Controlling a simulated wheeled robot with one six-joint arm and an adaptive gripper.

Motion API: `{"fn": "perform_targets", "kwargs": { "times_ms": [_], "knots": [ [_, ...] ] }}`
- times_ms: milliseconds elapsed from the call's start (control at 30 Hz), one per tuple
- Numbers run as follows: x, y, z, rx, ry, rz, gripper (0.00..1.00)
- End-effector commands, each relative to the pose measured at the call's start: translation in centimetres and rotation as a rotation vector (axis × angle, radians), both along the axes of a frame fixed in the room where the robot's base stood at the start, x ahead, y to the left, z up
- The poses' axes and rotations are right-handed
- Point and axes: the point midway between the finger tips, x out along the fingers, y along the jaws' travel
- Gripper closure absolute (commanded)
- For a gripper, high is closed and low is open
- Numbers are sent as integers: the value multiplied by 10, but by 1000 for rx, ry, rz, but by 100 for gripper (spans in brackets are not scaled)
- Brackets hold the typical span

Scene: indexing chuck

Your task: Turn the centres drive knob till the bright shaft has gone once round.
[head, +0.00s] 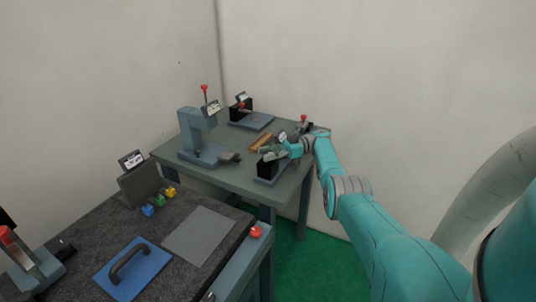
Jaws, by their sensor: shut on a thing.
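My gripper (282,149) is at the right side of the far grey-green table, low over the centres. It is shut at the centres drive knob, but the knob itself is hidden by the fingers and too small to make out. The centres (266,169) show as a black block on a blue-grey base near the table's front edge. The bright shaft cannot be told apart behind my gripper and wrist, so its angle does not show.
A blue-grey press (197,133) with a red-knobbed lever stands left on the far table (235,178). Behind are another black-and-blue fixture (251,120) and a brown block (261,141). A red knob (304,118) shows behind my wrist. The nearer bench (185,265) carries a blue handled plate (133,270).

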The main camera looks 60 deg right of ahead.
Motion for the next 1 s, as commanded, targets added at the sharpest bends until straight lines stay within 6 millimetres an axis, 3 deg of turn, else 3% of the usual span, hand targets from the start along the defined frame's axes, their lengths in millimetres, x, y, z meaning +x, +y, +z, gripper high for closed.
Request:
{"fn": "perform_targets", "kwargs": {
  "times_ms": [433, 467, 533, 1000],
  "knots": [
    [0, 1, -3, 2, 3, 4, 97],
    [0, 1, -3, 2, 3, 4, 55],
    [0, 1, -2, 2, 2, 4, 39],
    [0, 0, 7, -1, 0, 3, 39]
  ]
}}
